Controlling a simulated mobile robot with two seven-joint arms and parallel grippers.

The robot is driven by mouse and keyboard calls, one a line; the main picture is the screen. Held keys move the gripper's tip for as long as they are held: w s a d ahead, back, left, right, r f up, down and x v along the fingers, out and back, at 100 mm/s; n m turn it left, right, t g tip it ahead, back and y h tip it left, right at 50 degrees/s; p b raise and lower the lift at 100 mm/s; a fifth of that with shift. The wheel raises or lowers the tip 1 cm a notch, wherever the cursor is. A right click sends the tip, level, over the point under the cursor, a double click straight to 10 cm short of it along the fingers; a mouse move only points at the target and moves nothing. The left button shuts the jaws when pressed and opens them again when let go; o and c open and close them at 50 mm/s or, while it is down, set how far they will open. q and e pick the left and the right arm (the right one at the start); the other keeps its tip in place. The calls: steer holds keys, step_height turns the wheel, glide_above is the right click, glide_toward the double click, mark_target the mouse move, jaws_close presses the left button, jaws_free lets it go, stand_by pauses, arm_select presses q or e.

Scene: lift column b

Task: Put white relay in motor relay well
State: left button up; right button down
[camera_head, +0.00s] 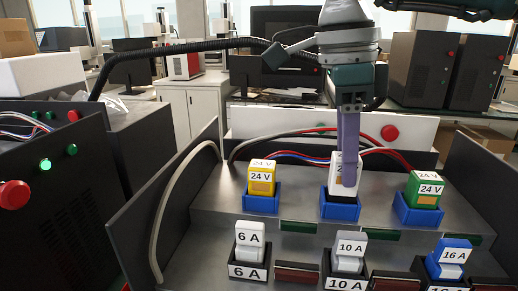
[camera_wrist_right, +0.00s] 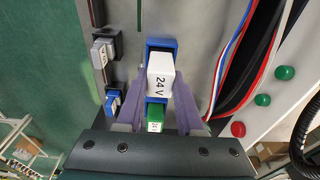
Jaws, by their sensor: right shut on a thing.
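The white relay (camera_head: 336,185), labelled 24 V, is between the fingers of my right gripper (camera_head: 347,160), which is shut on it. It is at the middle blue well (camera_head: 340,209), upright, with its lower end at the well's rim. I cannot tell how deep it sits. In the right wrist view the relay (camera_wrist_right: 160,78) shows between the purple fingers, with the blue well (camera_wrist_right: 160,43) around and behind it. My left gripper is not in view.
A yellow relay (camera_head: 262,181) and a green relay (camera_head: 425,190) stand in blue wells on either side. Relays marked 6 A (camera_head: 249,238), 10 A (camera_head: 350,249) and 16 A (camera_head: 450,257) stand in the front row. Cables (camera_head: 290,153) run behind the wells.

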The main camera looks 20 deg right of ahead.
mark_target(337, 155)
steer(key=shift+f+b, duration=0.7)
steer(key=shift+f, duration=0.35)
steer(key=shift+c, duration=2.3)
jaws_free()
steer(key=shift+r, duration=0.15)
steer(key=r, duration=0.3)
steer(key=r+b, duration=0.1)
steer(key=r, duration=0.2)
steer(key=a+r, duration=0.1)
steer(key=r, duration=0.2)
steer(key=shift+w+r, duration=0.3)
steer(key=shift+r, duration=0.05)
